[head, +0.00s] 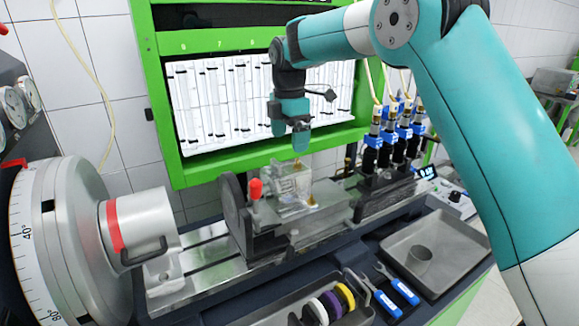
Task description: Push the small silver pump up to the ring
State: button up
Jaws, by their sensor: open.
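The small silver pump (288,188) sits on the bench's metal bed in the middle of the head view. It has brass-coloured fittings and a red knob (255,188) on its left side. A dark round flange (233,212) stands upright just left of the pump; it may be the ring. I cannot tell whether the two touch. A red ring band (113,226) also circles the silver cylinder of the large dial unit at the far left. My gripper (300,143) hangs above the pump, pointing down, open and apparently empty. Its fingers overlap, so the gap is hardly visible.
Behind stands a green frame (165,110) with several glass tubes. Black-and-blue injectors (385,140) rise on the right. In front lie a tray (440,250) with a cup, blue-handled tools (388,295) and coloured rolls (330,302).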

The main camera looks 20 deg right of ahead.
aim_at(288, 169)
notch_tip(288, 169, down, 10)
jog(key=shift+f+p, duration=0.1)
jog(key=shift+p, duration=1.1)
jog(key=c, duration=1.6)
jog(key=shift+a, duration=0.15)
jog(key=shift+s+a, duration=0.25)
jog(key=shift+a, duration=0.8)
jog(key=shift+a, duration=0.15)
jog(key=shift+s+a+p, duration=0.2)
jog(key=shift+a+p, duration=0.15)
jog(key=shift+a, duration=0.7)
jog(key=shift+a, duration=0.1)
